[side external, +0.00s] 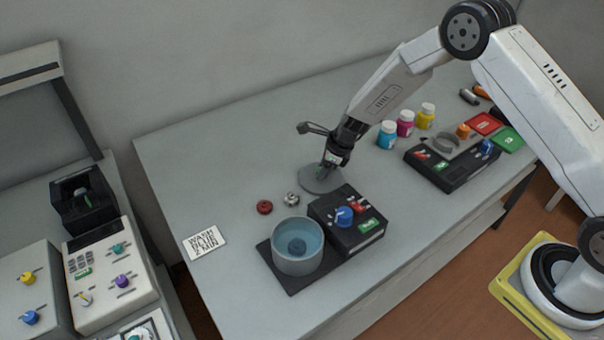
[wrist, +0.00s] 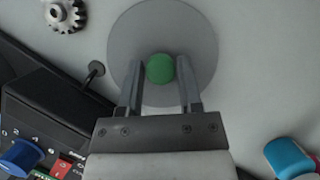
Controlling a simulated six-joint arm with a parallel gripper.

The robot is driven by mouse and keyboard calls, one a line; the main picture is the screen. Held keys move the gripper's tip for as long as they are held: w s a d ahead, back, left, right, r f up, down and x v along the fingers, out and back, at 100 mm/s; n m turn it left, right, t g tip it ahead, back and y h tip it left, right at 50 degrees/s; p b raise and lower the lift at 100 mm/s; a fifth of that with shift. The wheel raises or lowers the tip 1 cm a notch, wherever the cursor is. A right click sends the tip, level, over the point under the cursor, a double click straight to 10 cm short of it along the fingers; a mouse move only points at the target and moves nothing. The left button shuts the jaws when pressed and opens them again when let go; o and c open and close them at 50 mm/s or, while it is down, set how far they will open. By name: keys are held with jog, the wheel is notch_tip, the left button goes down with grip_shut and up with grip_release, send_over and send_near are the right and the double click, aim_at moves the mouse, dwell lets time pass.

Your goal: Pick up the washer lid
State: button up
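The washer lid (side external: 312,184) is a flat grey disc with a round green knob, lying on the table behind the washer. In the wrist view, the lid (wrist: 127,37) and its green knob (wrist: 160,68) are in plain sight. My gripper (side external: 329,166) points down over the lid. Its two fingers (wrist: 160,62) are open on either side of the knob, with a small gap on each side. Contact with the lid is not visible. The washer (side external: 297,262) is an open grey tub of blue water with a dark part in it.
A black control box (side external: 352,236) with a blue knob adjoins the tub. A red gear (side external: 264,207) and a metal gear (side external: 291,199) lie left of the lid. Several colored bottles (side external: 405,123) stand right, near a second black device (side external: 450,174). A label card (side external: 204,242) lies left.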

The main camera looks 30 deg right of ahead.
grip_shut()
jog(key=shift+r, duration=0.15)
jog(key=shift+r, duration=0.9)
jog(key=s+d+r, duration=0.1)
jog(key=s+r, duration=1)
jog(key=s, duration=0.3)
